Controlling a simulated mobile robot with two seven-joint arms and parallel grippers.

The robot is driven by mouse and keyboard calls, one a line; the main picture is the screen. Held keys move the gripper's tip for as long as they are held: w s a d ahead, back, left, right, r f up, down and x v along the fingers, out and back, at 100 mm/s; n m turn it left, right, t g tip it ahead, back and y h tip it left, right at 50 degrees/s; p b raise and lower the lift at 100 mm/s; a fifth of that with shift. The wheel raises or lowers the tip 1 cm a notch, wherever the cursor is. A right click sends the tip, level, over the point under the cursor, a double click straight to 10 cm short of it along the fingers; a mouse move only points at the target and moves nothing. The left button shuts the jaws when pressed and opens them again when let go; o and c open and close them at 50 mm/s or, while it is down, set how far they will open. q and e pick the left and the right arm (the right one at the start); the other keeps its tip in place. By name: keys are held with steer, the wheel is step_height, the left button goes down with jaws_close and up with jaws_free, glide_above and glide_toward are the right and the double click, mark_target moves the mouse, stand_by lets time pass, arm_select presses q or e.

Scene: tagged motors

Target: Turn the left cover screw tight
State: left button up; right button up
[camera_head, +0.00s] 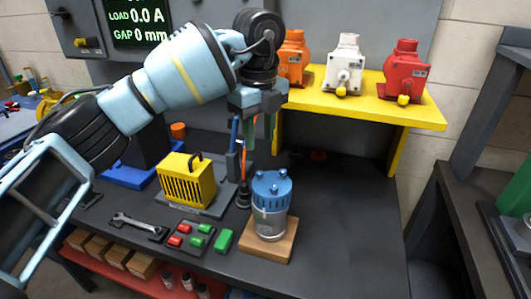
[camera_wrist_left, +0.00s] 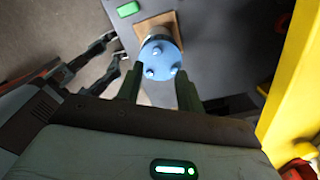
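The motor (camera_head: 270,222) stands upright on a wooden block on the bench, with a blue cover (camera_head: 271,182) on top. Several knob-like screws stand on the cover. The left cover screw (camera_head: 259,174) is at its left edge in the head view. The cover also shows in the left wrist view (camera_wrist_left: 161,60) with three screw heads. My left gripper (camera_head: 260,138) is above and behind the motor, pointing down. Its green fingers are apart and empty, and in the left wrist view (camera_wrist_left: 158,92) the cover lies beyond the gap between them. My right gripper (camera_wrist_left: 112,52) shows only at the left of the wrist view, jaws apart.
A yellow shelf (camera_head: 425,113) behind holds an orange, a white and a red motor. Left of the block are a green button (camera_head: 222,240), a button panel, a wrench (camera_head: 138,225) and a yellow caged box (camera_head: 186,182). The bench to the right is clear.

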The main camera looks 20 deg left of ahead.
mark_target(259, 172)
arm_select(q)
steer(key=shift+s, duration=0.45)
steer(key=shift+f, duration=0.35)
step_height(259, 172, down, 6)
steer(key=shift+w+r, duration=0.1)
steer(key=shift+r, duration=0.05)
steer(key=shift+f, duration=0.65)
arm_select(e)
steer(key=shift+s+f, duration=0.25)
steer(key=shift+s, duration=0.7)
arm_select(q)
steer(key=shift+c, duration=0.5)
jaws_close()
